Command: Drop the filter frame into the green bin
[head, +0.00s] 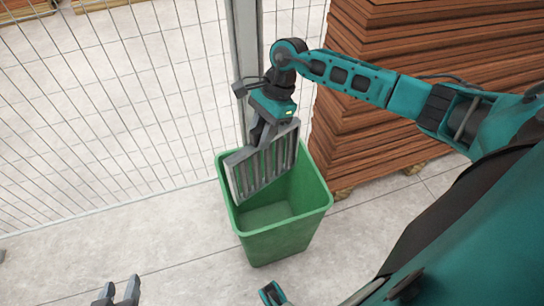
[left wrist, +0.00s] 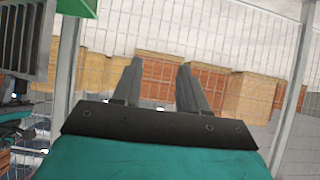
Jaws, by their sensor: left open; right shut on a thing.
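The filter frame (head: 262,165) is a grey slatted panel, held tilted over the open top of the green bin (head: 283,240). My right gripper (head: 268,138) is shut on its upper edge. The frame's lower part overlaps the bin's far left rim in the head view; whether it touches the rim I cannot tell. The bin stands upright and its visible floor is empty. My left gripper (head: 119,292) is open and empty, low at the left, apart from the bin. In the left wrist view its fingers (left wrist: 156,88) are spread, with the filter frame (left wrist: 30,45) at the upper left.
A wire mesh fence (head: 110,110) with a grey post (head: 244,50) stands close behind the bin. A tall stack of brown boards (head: 385,90) stands to the bin's right. The pale floor (head: 180,245) left of the bin is clear.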

